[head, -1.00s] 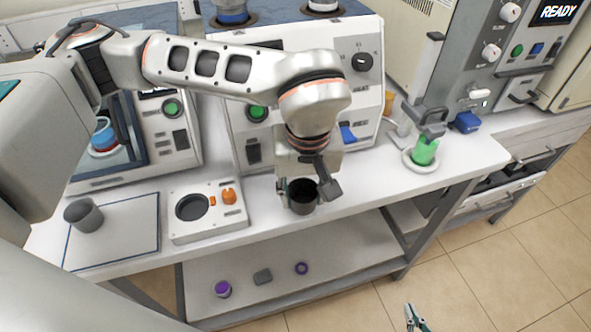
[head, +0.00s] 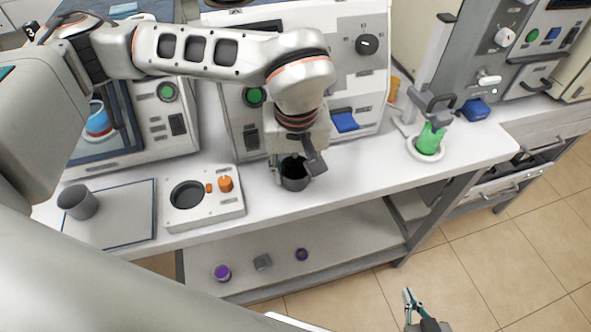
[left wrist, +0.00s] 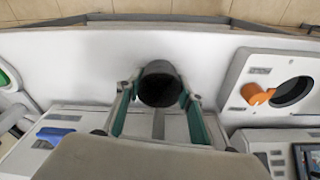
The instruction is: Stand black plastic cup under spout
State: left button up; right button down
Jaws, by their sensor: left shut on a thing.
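The black plastic cup (head: 295,182) is upright, its dark open mouth facing up, over the bench in front of the middle machine (head: 250,140). My left gripper (head: 292,170) is shut on it, with fingers on either side. The left wrist view shows the cup (left wrist: 160,88) between the two teal fingertips (left wrist: 158,92). I cannot tell whether its bottom touches the bench. The spout is not clearly visible; my left arm covers part of the machine front beside the blue lever (head: 345,122). My right gripper (head: 412,298) shows only partly at the bottom edge, away from the bench.
A white fixture (head: 228,208) with a round hole and orange knob stands left of the cup. A grey cup (head: 78,203) stands on an outlined mat (head: 130,215). A green bottle (head: 430,138) stands in a white dish to the right. The bench's front edge is close to the cup.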

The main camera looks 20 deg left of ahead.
pick_arm(q)
jog(key=shift+s+a+f, duration=0.1)
jog(key=shift+s+f, duration=0.15)
jog(key=shift+f, duration=0.35)
jog(key=o, duration=1)
jog(key=shift+s, duration=0.1)
jog(key=shift+o, duration=0.2)
jog(key=shift+r, duration=0.3)
jog(key=r, duration=1.1)
jog(key=shift+s+d+r+p, duration=0.25)
jog(key=shift+d+r+p, duration=0.05)
jog(key=shift+d+p, duration=0.05)
jog(key=shift+s+r, duration=0.1)
jog(key=shift+r, duration=0.5)
